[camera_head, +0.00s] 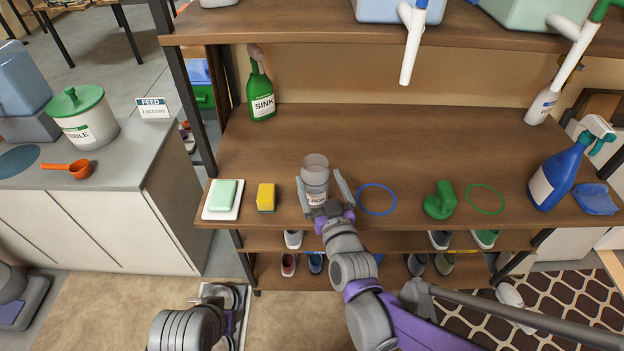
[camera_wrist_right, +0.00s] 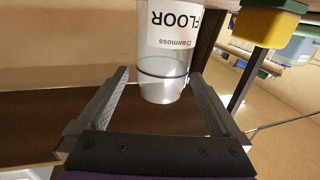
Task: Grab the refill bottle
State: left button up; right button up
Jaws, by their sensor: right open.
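The refill bottle (camera_head: 315,185) is a clear, greyish bottle with a white label reading FLOOR. It stands upright near the front edge of the wooden shelf. My right gripper (camera_head: 322,195) is open around its lower part, one finger on each side. In the right wrist view the bottle (camera_wrist_right: 163,75) appears upside down between the spread fingers of the right gripper (camera_wrist_right: 160,105), with a gap on each side. Grey links of my left arm show at the bottom of the head view, but its fingers do not.
A yellow sponge (camera_head: 266,197) and a soap tray (camera_head: 210,213) sit left of the bottle. A blue ring (camera_head: 377,186), green object (camera_head: 440,200) and blue spray bottle (camera_head: 558,180) are right. A green SINK bottle (camera_head: 261,100) stands behind. An upper shelf (camera_head: 290,25) overhangs; the middle is clear.

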aim_at(312, 165)
jog(key=x, duration=0.7)
jog(key=shift+w+a+f+p, duration=0.25)
jog(key=shift+f+p, duration=0.1)
jog(key=shift+s, duration=0.1)
jog(key=shift+c, duration=0.3)
jog(key=c, duration=1)
jog(key=shift+r, duration=0.1)
jog(key=shift+c, duration=0.2)
